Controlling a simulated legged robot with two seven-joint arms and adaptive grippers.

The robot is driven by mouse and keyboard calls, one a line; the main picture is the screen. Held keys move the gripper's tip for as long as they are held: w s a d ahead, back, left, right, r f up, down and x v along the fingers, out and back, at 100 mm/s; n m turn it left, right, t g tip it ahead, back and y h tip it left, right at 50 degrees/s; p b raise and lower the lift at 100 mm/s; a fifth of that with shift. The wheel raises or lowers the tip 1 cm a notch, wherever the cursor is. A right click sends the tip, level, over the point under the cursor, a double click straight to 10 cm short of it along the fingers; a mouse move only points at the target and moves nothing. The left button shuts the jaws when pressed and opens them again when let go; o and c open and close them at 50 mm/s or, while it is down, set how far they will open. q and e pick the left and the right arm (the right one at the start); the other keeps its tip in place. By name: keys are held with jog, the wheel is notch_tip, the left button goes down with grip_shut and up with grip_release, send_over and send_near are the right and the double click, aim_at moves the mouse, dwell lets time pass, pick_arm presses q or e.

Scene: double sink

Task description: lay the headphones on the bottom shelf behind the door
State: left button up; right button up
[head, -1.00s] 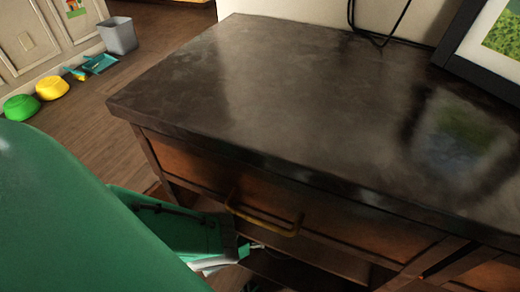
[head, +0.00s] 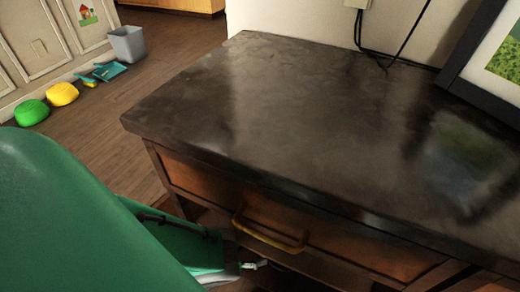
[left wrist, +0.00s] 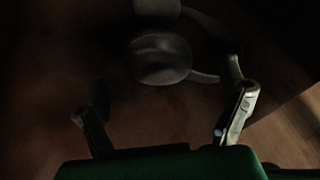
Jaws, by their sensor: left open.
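Dark grey headphones (left wrist: 160,60) lie on a brown surface in the dim left wrist view, with a rounded ear cup and part of a curved band showing. My left gripper (left wrist: 166,76) is open, its two fingers spread on either side of the ear cup with clear gaps. In the head view my green left arm reaches below the drawer front, and only a small pale part near the gripper (head: 250,265) shows at the cabinet's lower opening. The headphones are hidden in the head view. No shelf door can be made out. My right gripper is out of view.
A cabinet with a dark, bare top (head: 300,120) and a brass drawer handle (head: 268,232) stands in front of me. A black picture frame (head: 465,70) leans at the right. Green (head: 31,112) and yellow (head: 62,94) objects and a grey bin (head: 127,43) are on the far floor.

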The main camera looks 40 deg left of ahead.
pick_arm(q)
jog(key=p+v, duration=0.1)
jog(key=v, duration=0.5)
jog(key=shift+s+d+r+p, duration=0.1)
jog(key=shift+r+p, duration=0.1)
jog(key=shift+p, duration=0.15)
jog(key=shift+s+a, duration=0.3)
jog(key=shift+s, duration=0.15)
jog(key=shift+d, duration=0.25)
jog(key=shift+r, duration=0.1)
